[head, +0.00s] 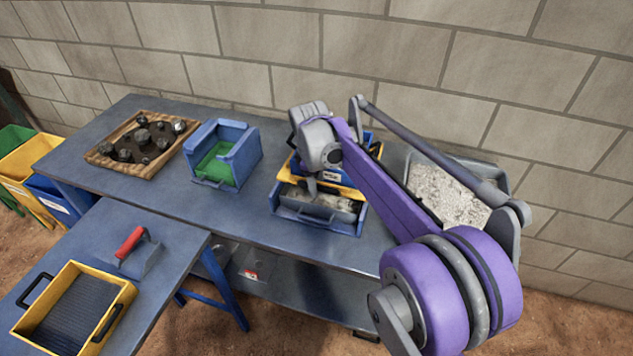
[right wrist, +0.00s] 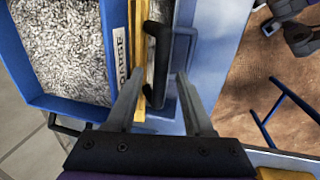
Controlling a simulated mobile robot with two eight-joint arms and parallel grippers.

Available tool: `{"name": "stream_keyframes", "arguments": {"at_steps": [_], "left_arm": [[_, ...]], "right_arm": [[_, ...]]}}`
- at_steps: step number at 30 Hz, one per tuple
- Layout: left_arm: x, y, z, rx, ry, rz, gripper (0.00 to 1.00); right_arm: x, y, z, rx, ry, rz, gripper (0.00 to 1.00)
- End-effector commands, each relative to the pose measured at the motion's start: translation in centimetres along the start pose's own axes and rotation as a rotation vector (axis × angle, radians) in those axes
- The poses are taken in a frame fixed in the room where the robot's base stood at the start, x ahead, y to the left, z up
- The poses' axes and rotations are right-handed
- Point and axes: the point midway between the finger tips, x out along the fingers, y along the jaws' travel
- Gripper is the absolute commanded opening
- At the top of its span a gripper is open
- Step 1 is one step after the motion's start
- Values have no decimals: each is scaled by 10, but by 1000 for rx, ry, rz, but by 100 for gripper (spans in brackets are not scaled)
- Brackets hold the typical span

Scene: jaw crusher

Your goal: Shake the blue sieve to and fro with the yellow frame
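The blue sieve (right wrist: 75,98) holds grey crushed stone and carries a white label; in the head view it is mostly hidden behind my right arm. The yellow frame (head: 343,187) shows beneath it, and its edge (right wrist: 139,50) runs beside the sieve in the right wrist view. A black handle (right wrist: 157,65) sits by that edge. My right gripper (head: 311,186) is over the near side of the frame. In the wrist view its two fingers (right wrist: 160,102) are apart, with the handle between them and gaps visible. I do not see my left gripper.
A blue tray (head: 283,213) with grey material is under the frame. A blue box with green lining (head: 240,160), a wooden tray of rocks (head: 100,158) and a grey bin of pale material (head: 495,172) share the bench. A second yellow frame (head: 127,293) and a red-handled tool (head: 130,242) lie front left.

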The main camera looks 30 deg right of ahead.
Motion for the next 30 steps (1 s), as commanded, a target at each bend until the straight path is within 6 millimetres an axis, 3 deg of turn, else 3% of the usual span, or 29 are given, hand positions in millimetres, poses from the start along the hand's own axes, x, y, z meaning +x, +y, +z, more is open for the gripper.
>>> {"name": "stream_keyframes", "arguments": {"at_steps": [10, 24, 30], "left_arm": [[-1, 0, 0, 0, 0, 0, 59], [-7, 0, -5, 0, 4, 0, 59], [-8, 0, -6, 0, 4, 0, 59]], "right_arm": [[-7, 0, 0, 0, 0, 0, 52], [-93, 0, 0, -1, 0, 0, 52], [-107, 0, 0, -1, 0, 0, 52]]}}
